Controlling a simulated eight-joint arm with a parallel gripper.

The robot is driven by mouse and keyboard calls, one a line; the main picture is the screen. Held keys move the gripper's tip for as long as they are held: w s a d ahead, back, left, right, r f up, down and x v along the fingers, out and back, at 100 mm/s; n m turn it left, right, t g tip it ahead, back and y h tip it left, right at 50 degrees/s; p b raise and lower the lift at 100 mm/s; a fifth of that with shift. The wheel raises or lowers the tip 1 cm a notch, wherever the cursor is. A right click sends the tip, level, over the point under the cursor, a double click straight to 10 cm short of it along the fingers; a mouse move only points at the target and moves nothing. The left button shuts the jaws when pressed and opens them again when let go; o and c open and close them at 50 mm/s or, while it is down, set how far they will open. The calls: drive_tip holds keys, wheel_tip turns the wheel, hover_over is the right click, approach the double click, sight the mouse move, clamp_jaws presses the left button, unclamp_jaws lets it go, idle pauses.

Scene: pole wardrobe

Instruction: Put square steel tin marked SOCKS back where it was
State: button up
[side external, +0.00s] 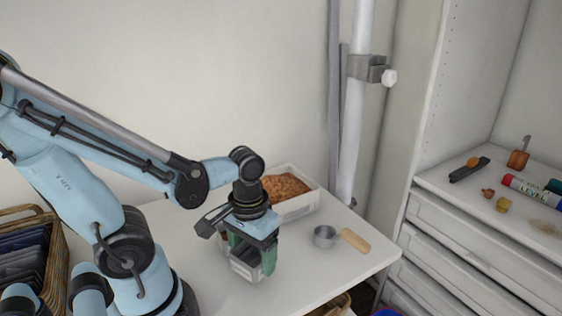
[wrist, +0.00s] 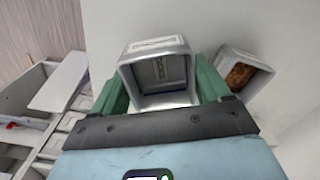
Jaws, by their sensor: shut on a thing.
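My gripper (side external: 252,250) has green fingers and is shut on a square grey steel tin (side external: 246,266) at the white table. In the wrist view my gripper (wrist: 160,90) has one finger on each side of the tin (wrist: 160,97), whose open mouth faces the camera. A label shows on its rim and another inside, but the lettering is too small to read surely. I cannot tell if the tin's base touches the table. The fingers and wrist hide part of the tin in the side view.
A white tray with brown contents (side external: 312,201) stands behind my gripper. A wicker basket (side external: 52,222) holds dark folded cloth at left. A pole (side external: 360,110) and white wardrobe drawers (side external: 470,262) stand at right.

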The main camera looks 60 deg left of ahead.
sight(253, 265)
drive_tip(key=shift+f, duration=1.7)
drive_tip(key=shift+f, duration=0.15)
drive_tip(key=o, duration=1.2)
drive_tip(key=shift+r, duration=6.1)
drive_tip(key=shift+w+d+r+m+t, duration=0.15)
drive_tip(key=shift+w+m+t, duration=0.6)
drive_tip(key=shift+w+t, duration=0.6)
drive_tip(key=shift+w+d+r+m+t, duration=0.15)
drive_tip(key=shift+w+m+t, duration=0.8)
drive_tip(key=shift+w, duration=0.65)
drive_tip(key=shift+w+d+r+m+t, duration=0.15)
drive_tip(key=shift+w+m+t, duration=0.45)
drive_tip(key=shift+w+t, duration=0.8)
drive_tip(key=shift+w+f, duration=0.1)
